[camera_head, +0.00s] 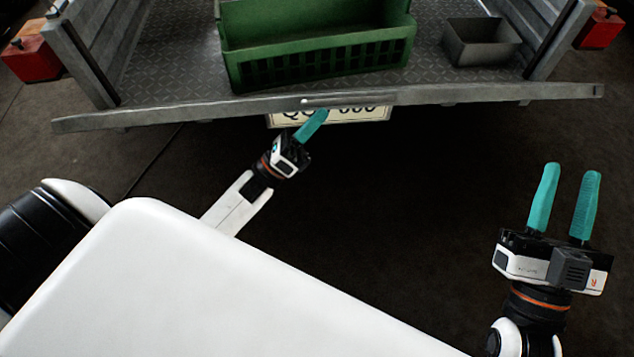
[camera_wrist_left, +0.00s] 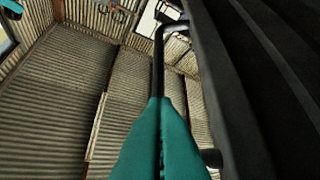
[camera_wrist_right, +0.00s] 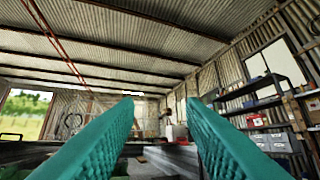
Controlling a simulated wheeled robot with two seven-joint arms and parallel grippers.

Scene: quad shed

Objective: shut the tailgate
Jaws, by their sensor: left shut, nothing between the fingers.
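The tailgate (camera_head: 190,108) is a long grey board across the rear of the trailer in the head view. It shows nearly edge-on, and I cannot tell its exact tilt. A pale bar (camera_head: 335,100) lies along its middle. My left gripper (camera_head: 318,115) is shut and empty at the tailgate's lower edge, in front of the number plate (camera_head: 345,114). In the left wrist view its fingertips (camera_wrist_left: 160,102) are close to a bent dark rod (camera_wrist_left: 158,55); contact is unclear. A dark surface (camera_wrist_left: 240,90) fills the right side. My right gripper (camera_head: 567,190) is open and empty, apart from the trailer.
A green crate (camera_head: 325,60) and a grey metal bin (camera_head: 480,45) are on the trailer bed (camera_head: 180,50). Red boxes (camera_head: 32,60) flank the trailer. The dark floor (camera_head: 400,200) between my arms is clear. Shelves (camera_wrist_right: 262,90) show in the right wrist view.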

